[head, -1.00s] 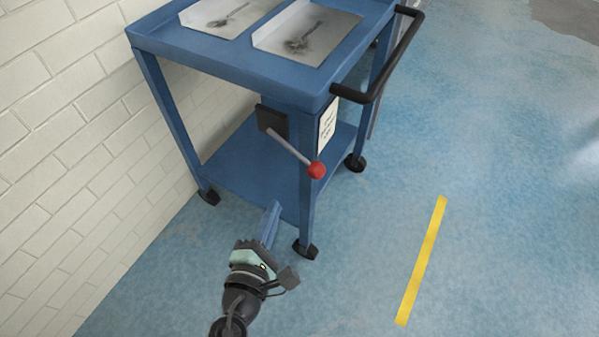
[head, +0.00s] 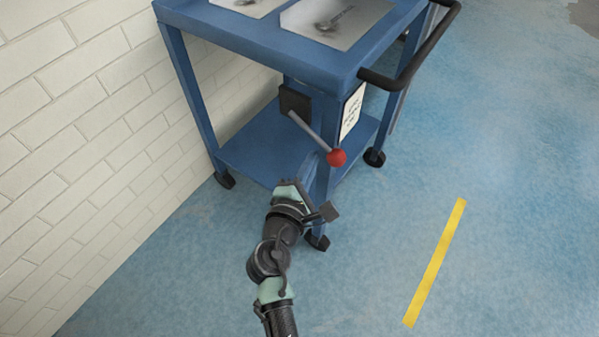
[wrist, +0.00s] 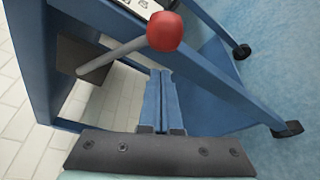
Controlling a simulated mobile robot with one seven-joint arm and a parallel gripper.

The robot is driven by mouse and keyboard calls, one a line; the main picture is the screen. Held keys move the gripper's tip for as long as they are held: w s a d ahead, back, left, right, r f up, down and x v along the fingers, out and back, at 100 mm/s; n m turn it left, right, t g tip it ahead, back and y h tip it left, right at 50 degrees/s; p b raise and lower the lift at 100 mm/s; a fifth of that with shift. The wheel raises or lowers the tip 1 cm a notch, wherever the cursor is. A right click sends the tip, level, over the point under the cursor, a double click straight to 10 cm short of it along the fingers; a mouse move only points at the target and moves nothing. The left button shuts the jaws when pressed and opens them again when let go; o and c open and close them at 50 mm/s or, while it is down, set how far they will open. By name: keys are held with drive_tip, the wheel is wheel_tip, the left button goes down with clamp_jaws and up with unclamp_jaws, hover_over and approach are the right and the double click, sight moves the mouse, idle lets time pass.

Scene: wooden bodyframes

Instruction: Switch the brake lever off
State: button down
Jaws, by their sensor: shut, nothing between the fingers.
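The brake lever (head: 312,132) is a grey rod with a red ball knob (head: 337,157), fixed to a dark plate (head: 295,102) on the blue cart. In the head view the rod slants down to the right from the plate. In the wrist view the lever (wrist: 110,56) runs from the plate up to the red knob (wrist: 165,32), above and beyond my fingers. My gripper (wrist: 161,75) is shut and empty, its two blue fingers side by side. In the head view its fingers are hard to tell from the cart; the gripper is just below the lever, apart from the knob.
The blue cart (head: 270,47) carries metal trays (head: 340,22) on top and has a black handle (head: 410,70) at the right. Its leg stands close to my gripper. A white brick wall (head: 80,120) is at the left. Open blue floor with a yellow strip (head: 436,262) lies to the right.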

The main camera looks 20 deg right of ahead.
sight(330, 150)
drive_tip(key=shift+s+d+r, duration=0.65)
drive_tip(key=shift+s+r, duration=0.05)
drive_tip(key=shift+s, duration=0.15)
drive_tip(key=shift+r+p, duration=0.15)
drive_tip(key=shift+p, duration=0.25)
